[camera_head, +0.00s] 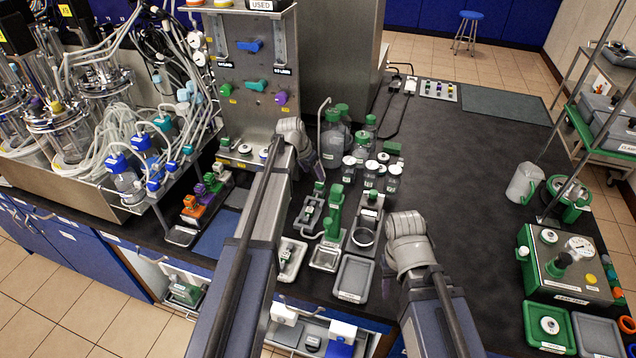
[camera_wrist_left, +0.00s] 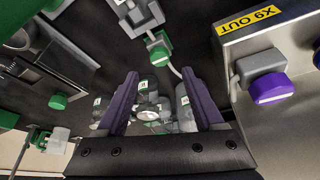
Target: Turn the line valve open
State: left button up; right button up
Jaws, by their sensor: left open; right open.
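The upright steel panel (camera_head: 240,118) carries a blue handle (camera_head: 249,46), a teal handle (camera_head: 256,85), a green knob (camera_head: 225,89) and a purple knob (camera_head: 281,98). I cannot tell which is the line valve. In the left wrist view a purple knob (camera_wrist_left: 271,88) sits on a steel face beside a yellow "X9 OUT" label (camera_wrist_left: 256,12). My left gripper (camera_wrist_left: 160,75) is open and empty, with the knob to the right of its fingers. In the head view the left gripper's end (camera_head: 307,157) is right of the panel. My right gripper (camera_head: 405,225) is over the bench, its jaws hard to make out.
Bottles with green lids (camera_head: 333,135) and white-lidded jars (camera_head: 370,172) stand right of my left gripper. Tubing and glass vessels (camera_head: 62,125) crowd the left. A green-edged box (camera_head: 566,262) is at right. The dark bench (camera_head: 460,165) is clear in the middle.

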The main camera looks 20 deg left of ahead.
aim_at(319, 183)
pick_arm(q)
jog(key=b+x, duration=0.5)
jog(key=x, duration=0.1)
jog(key=shift+w+d+f+b, duration=0.1)
jog(key=shift+f+b, duration=0.25)
jog(key=shift+f, duration=0.05)
pick_arm(e)
notch_tip(319, 183, down, 6)
jog(key=shift+f, duration=0.15)
pick_arm(q)
grip_shut()
